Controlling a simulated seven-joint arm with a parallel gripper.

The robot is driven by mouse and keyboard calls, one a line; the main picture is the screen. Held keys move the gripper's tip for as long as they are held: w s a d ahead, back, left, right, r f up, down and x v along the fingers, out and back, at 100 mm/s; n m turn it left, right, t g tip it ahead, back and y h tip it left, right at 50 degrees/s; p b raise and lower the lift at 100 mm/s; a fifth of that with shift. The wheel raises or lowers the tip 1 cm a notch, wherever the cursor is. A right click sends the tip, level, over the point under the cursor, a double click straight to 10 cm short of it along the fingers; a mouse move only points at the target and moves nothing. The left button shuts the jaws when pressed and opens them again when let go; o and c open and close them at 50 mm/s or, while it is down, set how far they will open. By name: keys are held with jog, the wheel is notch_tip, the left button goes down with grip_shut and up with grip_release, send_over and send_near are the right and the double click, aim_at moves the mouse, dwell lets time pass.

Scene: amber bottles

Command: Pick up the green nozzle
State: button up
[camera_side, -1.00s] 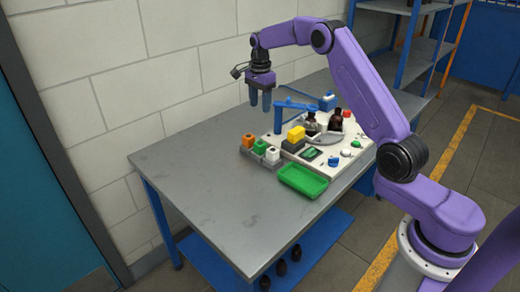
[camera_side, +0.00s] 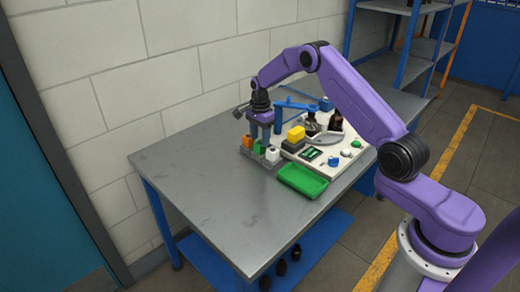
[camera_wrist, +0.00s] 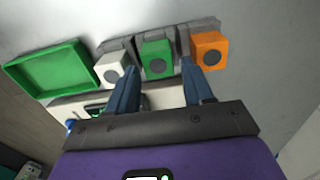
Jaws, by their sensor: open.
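The green nozzle (camera_wrist: 157,60) is a small green block with a dark round spot on its face, seated in a grey holder (camera_wrist: 216,24) between a white nozzle (camera_wrist: 112,69) and an orange nozzle (camera_wrist: 209,50). In the side view the green nozzle (camera_side: 259,147) is partly covered by my gripper. My gripper (camera_side: 265,138) points down over the holder. In the wrist view my gripper (camera_wrist: 160,78) is open and empty, with its two blue fingers on either side of the green nozzle. I cannot tell whether they touch it.
A green tray (camera_side: 302,181) sits at the front of the white board (camera_side: 335,168). The table's left part (camera_side: 190,165) is clear.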

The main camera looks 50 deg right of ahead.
aim_at(260, 143)
notch_tip(260, 143, down, 4)
jog(key=shift+s+a, duration=0.1)
jog(key=c, duration=0.7)
jog(key=shift+r, duration=0.1)
